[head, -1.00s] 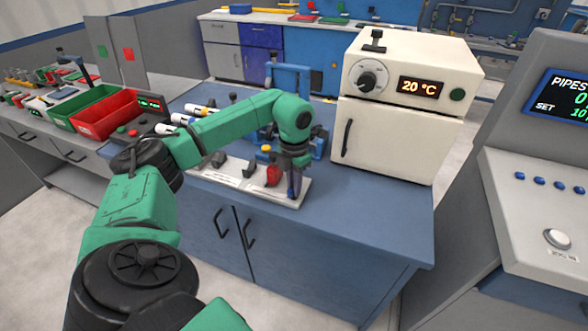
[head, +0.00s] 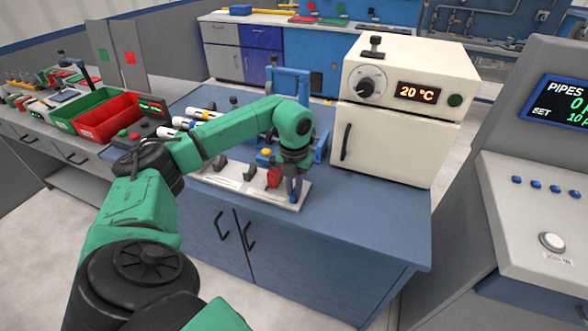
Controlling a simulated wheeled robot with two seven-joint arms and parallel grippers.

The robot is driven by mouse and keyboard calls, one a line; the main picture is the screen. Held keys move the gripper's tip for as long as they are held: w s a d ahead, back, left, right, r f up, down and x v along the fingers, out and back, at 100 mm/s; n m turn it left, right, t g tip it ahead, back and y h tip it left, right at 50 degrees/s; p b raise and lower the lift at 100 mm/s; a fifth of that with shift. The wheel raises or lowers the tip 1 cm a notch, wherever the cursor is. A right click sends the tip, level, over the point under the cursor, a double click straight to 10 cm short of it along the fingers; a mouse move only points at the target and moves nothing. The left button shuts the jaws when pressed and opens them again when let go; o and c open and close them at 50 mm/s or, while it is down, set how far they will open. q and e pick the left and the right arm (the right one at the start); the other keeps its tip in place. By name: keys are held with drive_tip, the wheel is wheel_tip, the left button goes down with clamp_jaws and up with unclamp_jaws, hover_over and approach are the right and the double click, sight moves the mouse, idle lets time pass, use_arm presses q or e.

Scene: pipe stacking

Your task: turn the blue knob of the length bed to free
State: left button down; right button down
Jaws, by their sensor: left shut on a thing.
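The length bed (head: 228,181) is a long white plate near the front edge of the blue bench top, with dark levers on it. My left arm reaches over it from the left. My left gripper (head: 294,190) points down at the bed's right end and is shut on the blue knob, which the fingers mostly hide. The knob's exact setting cannot be read. A red part (head: 273,177) of the bed stands just left of the gripper. My right gripper is not in view.
A cream oven (head: 398,110) reading 20 °C stands right of the gripper. Blue fixtures stand behind it. White cylinders (head: 182,123), red bin (head: 104,124) and green bin (head: 88,106) lie to the left. A grey console (head: 515,200) is at far right. The front right bench top is clear.

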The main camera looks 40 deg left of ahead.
sight(294, 191)
use_arm(q)
drive_tip(key=shift+w+r, duration=0.1)
drive_tip(key=shift+r, duration=0.05)
drive_tip(key=c, duration=0.9)
unclamp_jaws()
drive_tip(key=shift+o, duration=0.2)
wheel_tip(294, 191, up, 14)
drive_tip(key=shift+r+p, duration=0.25)
drive_tip(key=shift+p, duration=0.05)
drive_tip(key=shift+f, duration=0.1)
